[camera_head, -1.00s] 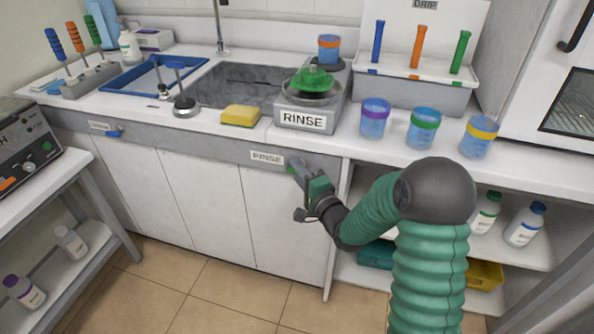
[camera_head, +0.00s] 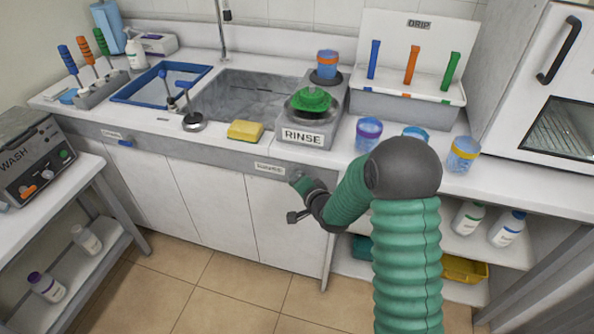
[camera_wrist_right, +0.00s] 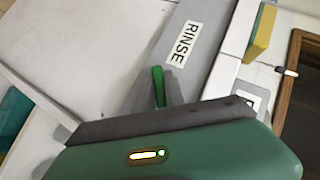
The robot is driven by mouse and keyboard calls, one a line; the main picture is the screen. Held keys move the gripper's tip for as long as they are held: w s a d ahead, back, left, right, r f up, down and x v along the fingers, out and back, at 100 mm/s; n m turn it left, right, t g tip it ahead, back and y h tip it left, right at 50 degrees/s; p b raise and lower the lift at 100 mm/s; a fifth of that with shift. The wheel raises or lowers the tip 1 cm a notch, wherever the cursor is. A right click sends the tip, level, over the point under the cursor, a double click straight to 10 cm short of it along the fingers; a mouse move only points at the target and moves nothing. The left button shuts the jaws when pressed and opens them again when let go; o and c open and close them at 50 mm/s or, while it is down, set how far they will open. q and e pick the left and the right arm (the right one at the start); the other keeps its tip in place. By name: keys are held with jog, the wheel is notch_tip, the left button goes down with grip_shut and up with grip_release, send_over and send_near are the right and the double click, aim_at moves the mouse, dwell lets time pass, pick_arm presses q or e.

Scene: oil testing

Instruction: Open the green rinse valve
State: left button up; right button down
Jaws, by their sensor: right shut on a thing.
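The green rinse valve (camera_wrist_right: 158,85) shows in the right wrist view as a narrow green handle on the grey counter front, beside the white RINSE label (camera_wrist_right: 182,44). That label also shows in the head view (camera_head: 269,168). My right gripper (camera_head: 297,177) is at the counter front just right of the label and is shut on the valve handle. In the head view the gripper hides the valve. In the right wrist view the gripper body covers the handle's lower end. My left gripper is not in view.
Above the valve stands the grey RINSE unit (camera_head: 303,134) with a green dish (camera_head: 311,99). A yellow sponge (camera_head: 245,130) lies beside the sink (camera_head: 240,97). Several cups stand on the counter to the right. A blue valve (camera_head: 125,142) is at the counter front's left.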

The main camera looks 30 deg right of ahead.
jog(key=n+g+h+p, duration=0.1)
jog(key=g+p, duration=0.1)
jog(key=p, duration=0.3)
jog(key=n+g+h+p, duration=0.1)
jog(key=n+g+p, duration=0.1)
jog(key=p, duration=0.3)
jog(key=n+g+h+p, duration=0.1)
jog(key=g+h+p, duration=0.1)
jog(key=p, duration=0.4)
jog(key=shift+r+g, duration=0.25)
jog(key=shift+g, duration=0.05)
jog(key=shift+f+n+g+h+p, duration=0.3)
jog(key=shift+n+p, duration=0.1)
jog(key=shift+p, duration=0.7)
jog(key=c, duration=1.4)
grip_release()
jog(key=shift+r, duration=0.1)
